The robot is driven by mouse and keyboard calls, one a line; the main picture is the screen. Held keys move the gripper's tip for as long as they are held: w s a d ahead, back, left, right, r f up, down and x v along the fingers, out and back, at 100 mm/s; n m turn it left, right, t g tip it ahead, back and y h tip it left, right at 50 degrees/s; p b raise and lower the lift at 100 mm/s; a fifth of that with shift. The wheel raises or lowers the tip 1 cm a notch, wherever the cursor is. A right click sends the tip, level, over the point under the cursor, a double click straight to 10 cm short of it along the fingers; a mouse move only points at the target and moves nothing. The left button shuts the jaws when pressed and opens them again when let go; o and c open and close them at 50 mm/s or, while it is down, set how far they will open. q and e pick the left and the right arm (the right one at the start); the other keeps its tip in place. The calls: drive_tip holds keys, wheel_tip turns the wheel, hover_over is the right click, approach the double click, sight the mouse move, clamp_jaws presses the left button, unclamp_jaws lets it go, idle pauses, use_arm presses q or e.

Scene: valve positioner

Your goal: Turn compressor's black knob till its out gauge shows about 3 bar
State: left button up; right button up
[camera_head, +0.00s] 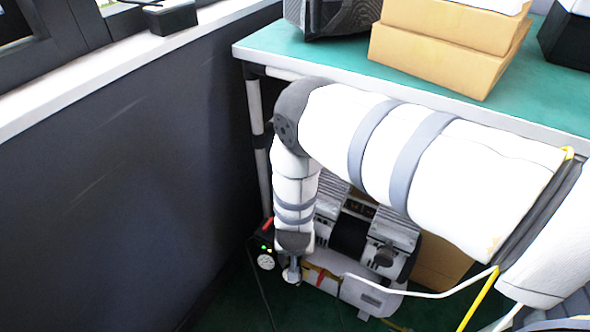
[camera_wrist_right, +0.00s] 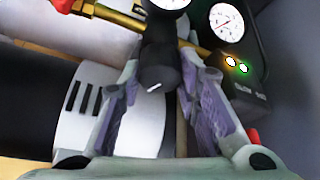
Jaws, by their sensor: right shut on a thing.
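The compressor (camera_head: 375,235) stands on the floor under the green bench, partly hidden by my right arm. In the right wrist view its black knob (camera_wrist_right: 157,62) has a white mark on its end. My right gripper (camera_wrist_right: 163,73) has its purple-padded fingers on both sides of the knob, shut on it. One white gauge (camera_wrist_right: 168,2) is cut by the top edge above the knob. A second gauge (camera_wrist_right: 226,20) shows whole to the right. Two gauges also show in the head view, too small to read. My left gripper is not in view.
A black box with lit lamps (camera_wrist_right: 237,65) sits beside the gauges. The green bench (camera_head: 340,62) above carries cardboard boxes (camera_head: 445,50). A dark wall (camera_head: 120,170) stands close on the left. A cable hangs near the compressor.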

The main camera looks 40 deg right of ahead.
idle(0.5)
drive_tip(key=o, duration=0.9)
drive_tip(key=shift+c, duration=0.2)
drive_tip(key=shift+r, duration=0.1)
drive_tip(key=v, duration=1.2)
